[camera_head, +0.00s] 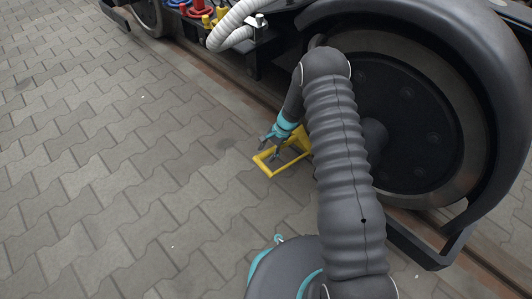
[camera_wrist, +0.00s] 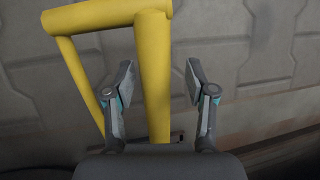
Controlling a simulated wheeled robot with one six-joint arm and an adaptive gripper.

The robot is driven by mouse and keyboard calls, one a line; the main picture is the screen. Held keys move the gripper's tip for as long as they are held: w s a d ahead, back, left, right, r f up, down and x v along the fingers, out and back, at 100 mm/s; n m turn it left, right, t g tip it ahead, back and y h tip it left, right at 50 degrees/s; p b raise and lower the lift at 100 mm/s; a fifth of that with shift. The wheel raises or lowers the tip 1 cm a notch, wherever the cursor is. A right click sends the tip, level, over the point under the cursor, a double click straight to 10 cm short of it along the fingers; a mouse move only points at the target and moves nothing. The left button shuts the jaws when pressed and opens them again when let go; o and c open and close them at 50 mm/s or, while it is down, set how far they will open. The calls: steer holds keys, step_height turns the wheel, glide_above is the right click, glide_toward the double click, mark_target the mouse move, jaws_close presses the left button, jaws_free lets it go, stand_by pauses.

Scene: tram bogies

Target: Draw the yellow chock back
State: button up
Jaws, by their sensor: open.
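The yellow chock (camera_head: 266,169) lies on the paving beside the large dark wheel (camera_head: 400,120) in the head view, with its frame-like handle towards the open paving. My arm hides part of it. In the wrist view its yellow bars (camera_wrist: 153,75) fill the upper middle and left. My gripper (camera_head: 269,146) is at the handle, reaching down from above. In the wrist view my gripper (camera_wrist: 158,82) is open, with one finger on each side of a thick yellow bar. Small gaps show between the bar and both fingers.
A rail (camera_head: 225,92) runs along the wheels. A grey corrugated hose (camera_head: 232,24) and red and yellow fittings (camera_head: 203,12) hang at the top. A dark bracket (camera_head: 425,252) juts out at the lower right. The paving (camera_head: 90,170) to the left is clear.

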steer(key=v, duration=1.1)
steer(key=shift+r, duration=0.15)
